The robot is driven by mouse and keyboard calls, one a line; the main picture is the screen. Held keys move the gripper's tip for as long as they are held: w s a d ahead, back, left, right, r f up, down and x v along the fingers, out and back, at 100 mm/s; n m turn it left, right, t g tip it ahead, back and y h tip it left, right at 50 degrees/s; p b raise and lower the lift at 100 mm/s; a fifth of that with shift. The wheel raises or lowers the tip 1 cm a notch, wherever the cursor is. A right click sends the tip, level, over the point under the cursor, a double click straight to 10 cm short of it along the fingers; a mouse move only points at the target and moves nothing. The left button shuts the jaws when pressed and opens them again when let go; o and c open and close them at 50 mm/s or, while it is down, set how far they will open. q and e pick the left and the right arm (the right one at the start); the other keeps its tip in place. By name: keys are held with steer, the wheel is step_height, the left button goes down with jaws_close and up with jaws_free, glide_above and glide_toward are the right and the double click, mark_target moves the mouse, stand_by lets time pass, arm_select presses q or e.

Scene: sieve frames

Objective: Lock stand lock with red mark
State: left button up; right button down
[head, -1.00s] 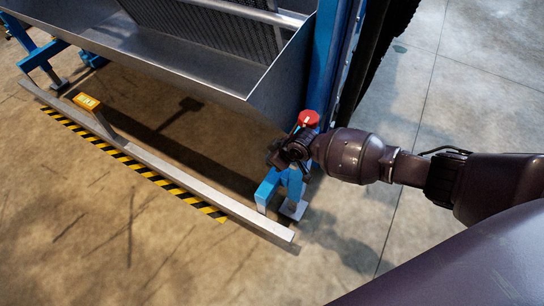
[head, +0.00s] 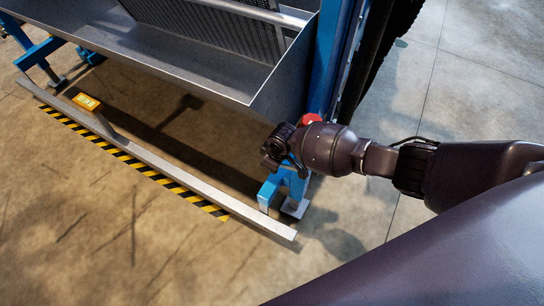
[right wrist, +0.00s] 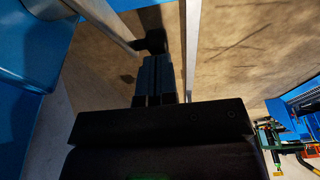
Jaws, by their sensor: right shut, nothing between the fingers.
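The red knob (head: 311,119) sits at the foot of the blue upright, and my right wrist covers most of it in the head view. A blue stand foot (head: 288,181) is below it, partly hidden by my arm. My right gripper (head: 273,160) is just left of the knob, above the stand foot. In the right wrist view its two dark fingers (right wrist: 159,77) lie side by side, shut and empty, apart from the blue part (right wrist: 25,40) at the left. Whether the gripper touches the stand cannot be told. My left gripper is not in view.
A grey metal trough (head: 190,62) spans the upper left, its corner close to my right wrist. The concrete floor at the right is clear.

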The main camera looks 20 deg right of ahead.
steer(key=f+g, duration=0.1)
steer(key=f+g+h+b, duration=0.1)
steer(key=f+g+h, duration=0.1)
steer(key=shift+s+f, duration=0.15)
steer(key=shift+s, duration=0.1)
steer(key=shift+s+f+g+h+b, duration=0.1)
steer(key=shift+f+g+h+b, duration=0.2)
steer(key=shift+b, duration=0.1)
steer(key=shift+s+d+f+g+h+b, duration=0.1)
steer(key=shift+d+f+g+h+b, duration=0.1)
steer(key=shift+f+g+h+b, duration=0.4)
steer(key=shift+s+d+g+h, duration=0.1)
steer(key=shift+g+h, duration=0.2)
steer(key=shift+g, duration=0.2)
steer(key=shift+s+d+f, duration=0.1)
steer(key=shift+s+f, duration=0.05)
steer(key=shift+f, duration=0.15)
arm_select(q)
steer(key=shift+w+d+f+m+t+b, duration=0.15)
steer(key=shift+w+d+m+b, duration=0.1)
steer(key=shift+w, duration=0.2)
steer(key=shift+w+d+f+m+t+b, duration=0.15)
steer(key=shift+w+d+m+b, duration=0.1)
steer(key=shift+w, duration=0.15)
arm_select(e)
steer(key=shift+s+d+f+g+h, duration=0.6)
steer(key=shift+s+d+f+g, duration=0.15)
steer(key=shift+s+f, duration=0.2)
